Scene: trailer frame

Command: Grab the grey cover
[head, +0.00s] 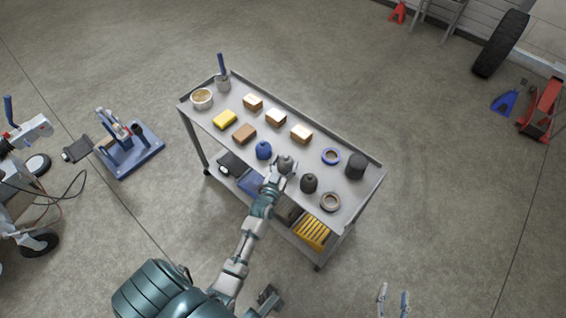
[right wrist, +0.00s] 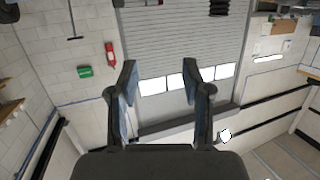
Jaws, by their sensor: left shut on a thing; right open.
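The grey cover (head: 286,161) is a small rounded piece on the top shelf of the metal cart (head: 225,142), near its front edge. My left gripper (head: 281,169) is shut on it and partly hides it. A blue cover (head: 263,150) stands just left of it, and a dark cover (head: 308,183) stands just right. My right gripper (head: 393,302) is open and empty, low in the head view and away from the cart. In the right wrist view its open fingers (right wrist: 164,88) have nothing between them.
A blue stand (head: 130,150) is on the floor at left.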

